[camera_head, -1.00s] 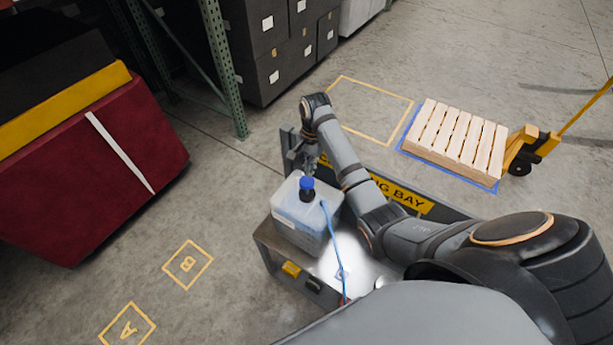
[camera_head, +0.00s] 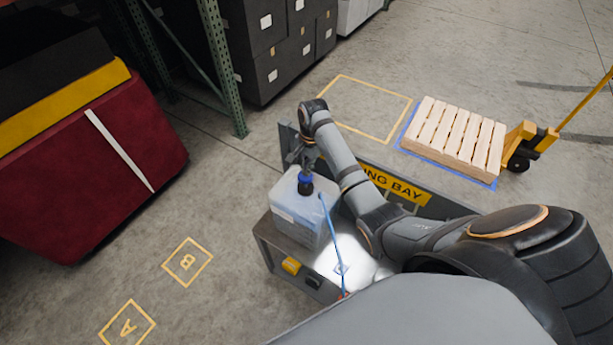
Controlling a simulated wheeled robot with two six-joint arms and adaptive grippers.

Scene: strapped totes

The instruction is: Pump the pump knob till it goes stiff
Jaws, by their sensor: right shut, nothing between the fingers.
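A translucent white jug (camera_head: 297,218) with pale blue contents stands upright on the bench. The blue pump knob (camera_head: 305,178) sits on its dark cap, and a thin blue hose (camera_head: 331,228) runs from the jug toward the front of the bench. My right gripper (camera_head: 304,166) is shut and empty, with its fingertips pointing down at the top of the knob. The fingers partly cover the knob; they look very close to it or touching, and I cannot tell which. My left gripper is not in view.
The jug's grey bench (camera_head: 268,238) has a raised back panel (camera_head: 408,190) with a yellow sign. A pallet (camera_head: 455,138) and a pallet jack (camera_head: 524,145) stand at the right. A red and yellow stack (camera_head: 90,165) is at the left. Floor around the marked squares is clear.

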